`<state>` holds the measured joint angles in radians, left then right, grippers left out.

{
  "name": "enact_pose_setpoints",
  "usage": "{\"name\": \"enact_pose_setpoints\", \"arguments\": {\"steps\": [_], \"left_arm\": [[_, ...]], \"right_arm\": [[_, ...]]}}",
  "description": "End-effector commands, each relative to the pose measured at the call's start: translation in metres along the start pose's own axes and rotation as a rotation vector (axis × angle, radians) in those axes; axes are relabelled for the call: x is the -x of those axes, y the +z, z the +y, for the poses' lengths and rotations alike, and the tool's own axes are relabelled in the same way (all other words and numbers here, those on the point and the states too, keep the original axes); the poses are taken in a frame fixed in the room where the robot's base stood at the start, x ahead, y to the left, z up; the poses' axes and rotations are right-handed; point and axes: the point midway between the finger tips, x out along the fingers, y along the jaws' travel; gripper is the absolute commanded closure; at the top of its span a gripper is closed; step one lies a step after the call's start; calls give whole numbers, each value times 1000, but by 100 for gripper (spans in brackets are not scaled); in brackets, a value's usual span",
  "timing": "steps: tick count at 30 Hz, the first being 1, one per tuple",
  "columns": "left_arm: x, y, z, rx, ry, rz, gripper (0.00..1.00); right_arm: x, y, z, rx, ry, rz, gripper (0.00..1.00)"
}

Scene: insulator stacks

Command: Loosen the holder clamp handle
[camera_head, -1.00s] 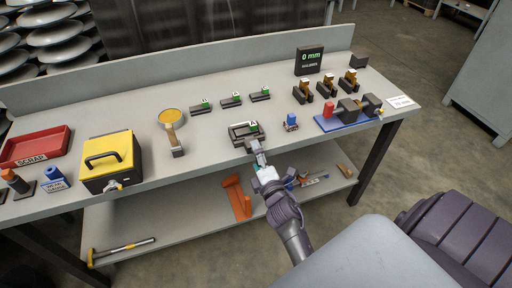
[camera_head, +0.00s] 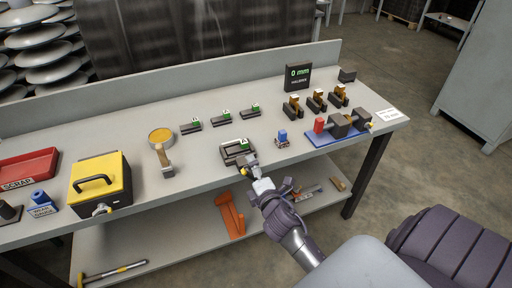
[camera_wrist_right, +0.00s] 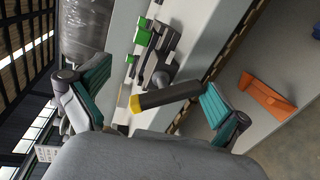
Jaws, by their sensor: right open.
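My right gripper (camera_head: 252,164) is at the holder's front side. In the wrist view its teal-padded fingers (camera_wrist_right: 152,98) are open, with the handle between them. The handle's dark end lies close to the right finger; I cannot tell whether they touch. My left gripper is not in view.
A blue-topped part (camera_head: 282,137) stands just right of the holder. A lower shelf holds an orange bracket (camera_head: 230,214).

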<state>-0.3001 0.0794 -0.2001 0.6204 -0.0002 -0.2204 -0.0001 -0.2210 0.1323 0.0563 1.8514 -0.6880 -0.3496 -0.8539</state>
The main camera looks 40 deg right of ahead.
Motion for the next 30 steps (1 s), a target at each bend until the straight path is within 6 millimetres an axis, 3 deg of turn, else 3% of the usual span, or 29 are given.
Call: {"name": "enact_pose_setpoints", "arguments": {"steps": [1, 30], "left_arm": [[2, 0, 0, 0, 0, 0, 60], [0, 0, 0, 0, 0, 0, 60]], "right_arm": [[4, -3, 12, -4, 27, 9, 0], [71, 0, -8, -5, 12, 4, 0]]}}
